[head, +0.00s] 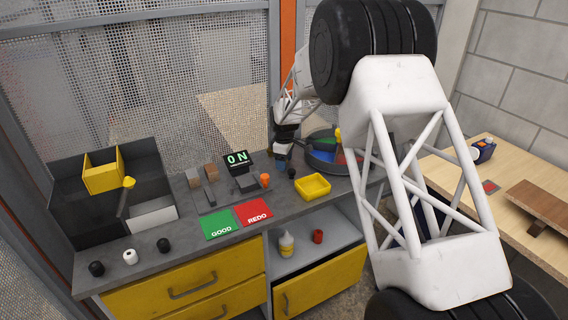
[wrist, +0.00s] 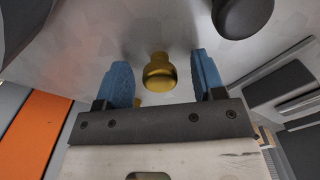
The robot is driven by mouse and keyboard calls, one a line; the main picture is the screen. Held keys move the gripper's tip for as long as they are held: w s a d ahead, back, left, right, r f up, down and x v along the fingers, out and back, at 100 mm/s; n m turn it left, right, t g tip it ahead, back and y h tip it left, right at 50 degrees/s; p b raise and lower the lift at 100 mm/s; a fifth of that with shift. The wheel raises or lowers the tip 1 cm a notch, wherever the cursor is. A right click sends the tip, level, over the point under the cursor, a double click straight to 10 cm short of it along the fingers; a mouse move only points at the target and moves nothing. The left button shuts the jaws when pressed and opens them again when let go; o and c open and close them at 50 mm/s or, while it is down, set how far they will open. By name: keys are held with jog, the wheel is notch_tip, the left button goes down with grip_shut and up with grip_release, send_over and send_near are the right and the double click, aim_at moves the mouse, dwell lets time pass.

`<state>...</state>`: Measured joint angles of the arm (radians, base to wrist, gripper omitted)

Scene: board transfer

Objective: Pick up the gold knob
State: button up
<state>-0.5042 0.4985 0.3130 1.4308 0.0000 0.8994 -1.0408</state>
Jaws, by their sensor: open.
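The gold knob (wrist: 160,71) stands on the grey bench top in the wrist view, a shiny rounded piece. My gripper (wrist: 164,82) is open, with one blue finger on each side of the knob and visible gaps between. I cannot tell how far the fingertips are above the bench. In the head view my gripper (head: 282,163) points down at the bench, left of the round sectioned tray. I cannot make out the gold knob there; the gripper seems to hide it.
A dark knob (wrist: 243,14) stands close by, also in the head view (head: 291,173). The round tray (head: 322,163) and a yellow bin (head: 313,187) are to the right. An orange cup (head: 265,181) and a scale display (head: 236,160) stand left. Green (head: 219,225) and red (head: 254,212) mats lie in front.

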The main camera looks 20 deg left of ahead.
jog(key=shift+c, duration=0.3)
jog(key=c, duration=1)
jog(key=shift+o, duration=0.2)
jog(key=shift+r, duration=0.1)
jog(key=shift+r, duration=4.9)
